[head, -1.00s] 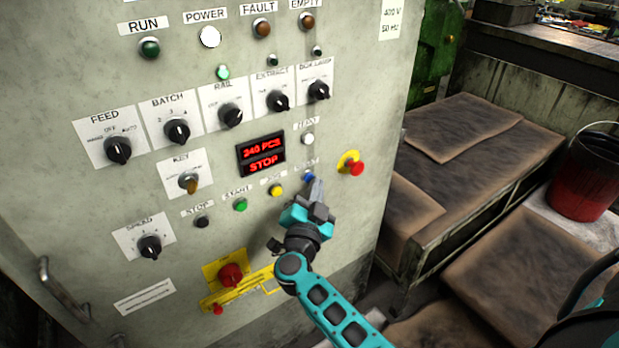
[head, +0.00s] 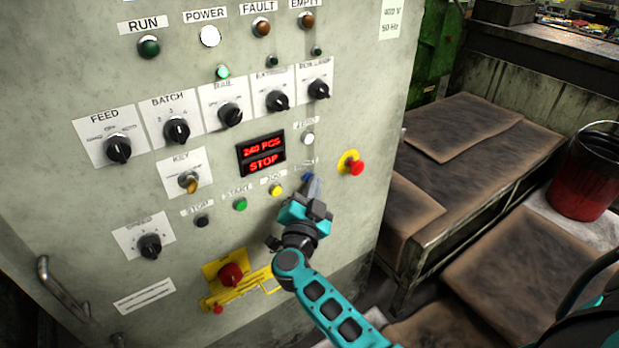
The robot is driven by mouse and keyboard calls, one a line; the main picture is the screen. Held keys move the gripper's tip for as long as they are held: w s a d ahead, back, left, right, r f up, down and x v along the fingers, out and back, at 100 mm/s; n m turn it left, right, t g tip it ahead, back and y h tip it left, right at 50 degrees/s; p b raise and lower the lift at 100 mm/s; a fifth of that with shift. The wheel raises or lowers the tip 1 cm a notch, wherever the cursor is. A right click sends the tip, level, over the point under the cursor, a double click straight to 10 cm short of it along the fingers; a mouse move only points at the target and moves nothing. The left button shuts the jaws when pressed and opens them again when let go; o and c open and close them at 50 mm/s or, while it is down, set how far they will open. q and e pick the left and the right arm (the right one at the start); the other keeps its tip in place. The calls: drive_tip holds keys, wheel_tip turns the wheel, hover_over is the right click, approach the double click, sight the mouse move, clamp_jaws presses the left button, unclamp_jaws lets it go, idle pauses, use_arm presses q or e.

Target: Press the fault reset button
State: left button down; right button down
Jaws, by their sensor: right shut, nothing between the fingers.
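The control panel (head: 110,215) is a pale grey cabinet face with labelled knobs, lamps and buttons. A blue button (head: 308,177) sits at the right end of the lower button row; its label above is partly hidden and too blurred to read. My right gripper (head: 315,186) is shut and empty, with its fingertips at the blue button and partly covering it. I cannot tell whether the tips touch it or press it. The lamp labelled FAULT (head: 261,27) at the top looks dull orange-brown. The red display (head: 261,154) reads 240 PCS and STOP. My left gripper is not in view.
A red emergency knob on a yellow base (head: 354,165) sits close right of the gripper. A white button (head: 307,138) is above, and a yellow button (head: 277,190) is to the left. A red rotary switch (head: 230,274) is lower left. A red bucket (head: 587,177) stands at the right.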

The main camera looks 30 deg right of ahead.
idle(0.4)
drive_tip(key=shift+s+p, duration=0.6)
drive_tip(key=shift+s, duration=0.15)
drive_tip(key=s+p, duration=0.2)
drive_tip(key=s, duration=0.1)
drive_tip(key=s+p, duration=0.1)
drive_tip(key=s, duration=0.1)
drive_tip(key=shift+d, duration=0.25)
idle(0.5)
